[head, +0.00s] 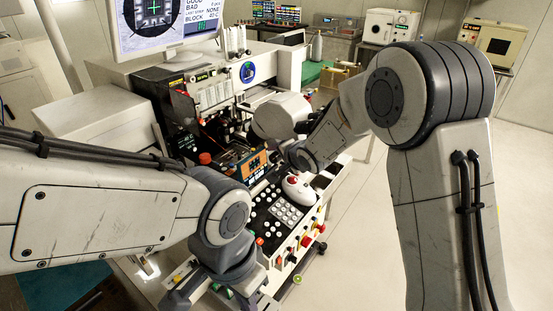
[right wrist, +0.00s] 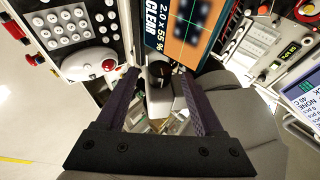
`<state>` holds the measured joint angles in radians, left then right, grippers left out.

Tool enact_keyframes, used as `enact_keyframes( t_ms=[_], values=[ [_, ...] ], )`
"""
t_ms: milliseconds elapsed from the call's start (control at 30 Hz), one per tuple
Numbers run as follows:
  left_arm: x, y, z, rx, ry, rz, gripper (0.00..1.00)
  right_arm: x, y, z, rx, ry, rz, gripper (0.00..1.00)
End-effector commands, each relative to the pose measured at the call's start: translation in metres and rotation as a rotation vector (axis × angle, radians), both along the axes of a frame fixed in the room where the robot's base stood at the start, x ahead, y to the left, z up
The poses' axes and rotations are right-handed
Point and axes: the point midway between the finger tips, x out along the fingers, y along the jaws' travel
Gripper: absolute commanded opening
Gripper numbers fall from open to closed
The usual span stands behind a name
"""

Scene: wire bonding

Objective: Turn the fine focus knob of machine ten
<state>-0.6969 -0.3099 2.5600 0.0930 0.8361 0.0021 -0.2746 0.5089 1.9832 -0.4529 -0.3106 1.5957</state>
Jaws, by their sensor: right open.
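Machine ten, taken to be the bonder (head: 238,95), stands under the monitor at the centre-left of the head view. My right gripper (head: 302,128) is small and mostly hidden by my own arm there, beside a pale rounded housing (head: 275,115). In the right wrist view my right gripper (right wrist: 160,73) is open. A dark, round knob-like part (right wrist: 160,76) on a light grey mount shows between its fingers. I cannot tell whether it is the fine focus knob or whether the fingers touch it.
The orange screen (right wrist: 188,30) lies just beyond the fingertips. A keypad (head: 288,212) and a white controller with a red ball (head: 297,186) sit on the front panel. A grey rounded body (right wrist: 238,105) is close to the right finger. The floor at right is clear.

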Motion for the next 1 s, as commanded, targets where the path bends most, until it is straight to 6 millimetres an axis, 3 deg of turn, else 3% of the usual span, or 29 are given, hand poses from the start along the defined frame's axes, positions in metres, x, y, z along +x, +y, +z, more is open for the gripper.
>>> enact_keyframes(
  t_ms=[300, 500, 867, 1000],
  values=[
    [0.0, 0.0, 0.001, 0.0, 0.0, 0.0, 0.0, -0.046, -0.022, 0.039, 0.001, -0.002, -0.002, 0.69],
    [0.0, 0.0, 0.005, 0.0, 0.0, 0.0, 0.0, -0.061, -0.03, 0.05, 0.001, 0.0, -0.002, 0.69],
    [0.0, 0.0, 0.004, 0.0, 0.0, 0.0, 0.0, -0.064, -0.031, 0.051, 0.0, 0.001, -0.001, 0.69],
    [0.0, 0.0, -0.013, 0.0, 0.0, 0.0, 0.0, -0.067, -0.034, 0.034, 0.052, -0.027, 0.001, 0.69]
  ],
)
